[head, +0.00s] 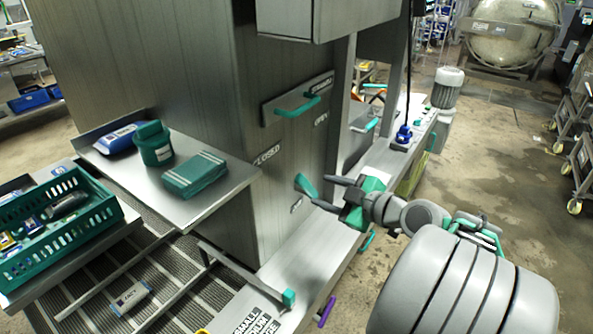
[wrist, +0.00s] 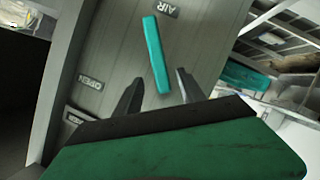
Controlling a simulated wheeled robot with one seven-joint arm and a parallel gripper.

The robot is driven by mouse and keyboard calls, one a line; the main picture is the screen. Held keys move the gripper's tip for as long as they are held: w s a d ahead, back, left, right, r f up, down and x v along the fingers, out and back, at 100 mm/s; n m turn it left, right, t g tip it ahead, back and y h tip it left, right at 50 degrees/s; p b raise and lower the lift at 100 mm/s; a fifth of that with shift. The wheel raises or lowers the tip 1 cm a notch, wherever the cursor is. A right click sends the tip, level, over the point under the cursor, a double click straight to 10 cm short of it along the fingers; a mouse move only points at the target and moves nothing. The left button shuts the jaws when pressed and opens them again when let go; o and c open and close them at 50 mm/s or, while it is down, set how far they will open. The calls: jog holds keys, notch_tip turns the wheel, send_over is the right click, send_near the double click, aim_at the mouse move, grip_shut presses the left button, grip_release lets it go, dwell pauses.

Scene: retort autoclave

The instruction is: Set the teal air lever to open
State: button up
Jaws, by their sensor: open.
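The teal air lever (head: 306,186) is a short flat bar on the grey metal side of the cabinet, left of my gripper (head: 324,191) in the head view. In the wrist view the lever (wrist: 155,55) stands nearly upright and slightly tilted, below an upside-down AIR label (wrist: 155,8). An upside-down OPEN label (wrist: 90,82) is to its lower left. My gripper (wrist: 159,74) is open, and the lever's lower part shows between its two dark fingers. I cannot tell whether a finger touches it. The lever's pivot is not clear.
A side shelf (head: 205,205) holds a teal tub (head: 153,146) and a teal box (head: 194,175). A green crate (head: 75,240) stands at left. Open floor lies at right.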

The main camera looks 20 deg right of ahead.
aim_at(307, 185)
jog(key=p+x, duration=0.2)
jog(key=x, duration=0.6)
jog(key=shift+s, duration=0.1)
jog(key=shift+c, duration=0.2)
grip_shut()
dwell(0.9)
